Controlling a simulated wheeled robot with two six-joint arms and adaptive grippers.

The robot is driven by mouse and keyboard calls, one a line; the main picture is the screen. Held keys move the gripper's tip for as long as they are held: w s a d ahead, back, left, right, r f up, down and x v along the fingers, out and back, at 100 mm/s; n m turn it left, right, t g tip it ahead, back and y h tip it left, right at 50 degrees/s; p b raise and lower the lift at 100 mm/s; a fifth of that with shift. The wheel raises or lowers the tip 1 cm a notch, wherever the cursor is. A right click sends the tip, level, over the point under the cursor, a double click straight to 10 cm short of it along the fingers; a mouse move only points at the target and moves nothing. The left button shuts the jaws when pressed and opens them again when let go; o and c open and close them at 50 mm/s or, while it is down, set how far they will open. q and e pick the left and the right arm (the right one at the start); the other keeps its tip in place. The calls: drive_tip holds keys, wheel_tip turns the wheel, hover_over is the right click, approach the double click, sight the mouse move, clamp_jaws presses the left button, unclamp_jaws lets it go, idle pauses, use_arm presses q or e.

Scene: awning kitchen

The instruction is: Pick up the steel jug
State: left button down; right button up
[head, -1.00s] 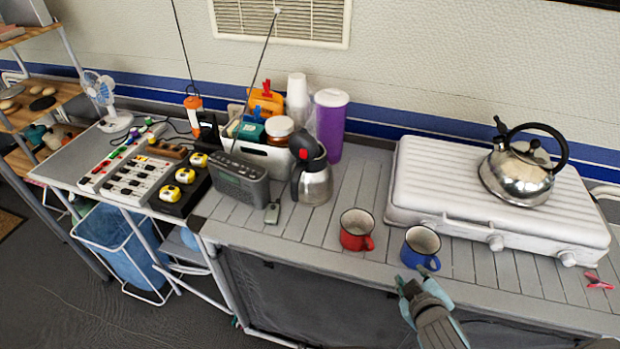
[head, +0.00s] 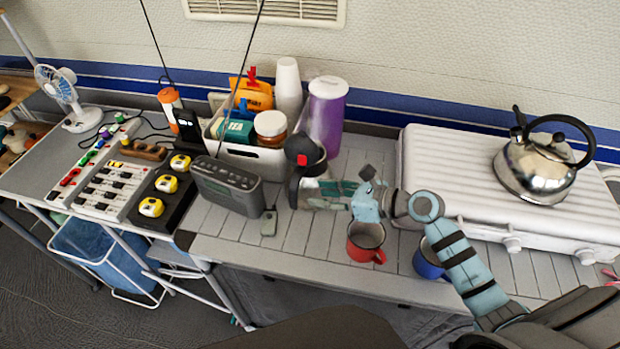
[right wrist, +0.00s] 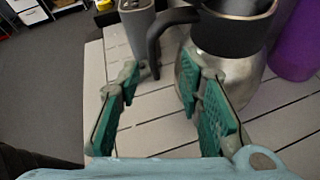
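The steel jug (head: 312,171) stands upright on the slatted counter, with a black lid, a red button and a black handle on its left side. My right gripper (head: 338,193) is in front of the jug's lower body and hides part of it. In the right wrist view, the steel jug (right wrist: 236,45) is just beyond the fingers, and its handle lies ahead of the gap between them. My right gripper (right wrist: 162,100) is open, with nothing between its green pads. My left gripper is not in view.
A grey radio (head: 228,184) stands left of the jug, and a purple tumbler (head: 325,115) behind it. A red mug (head: 366,240) and a blue mug (head: 428,262) stand under my right arm. A white stove (head: 455,165) with a kettle (head: 540,170) is at right.

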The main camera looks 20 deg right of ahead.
sight(293, 195)
drive_tip(key=x, duration=0.9)
drive_tip(key=shift+s+a+f, duration=0.1)
drive_tip(key=shift+s+a, duration=0.2)
drive_tip(key=shift+s, duration=0.2)
drive_tip(key=shift+c, duration=0.9)
clamp_jaws()
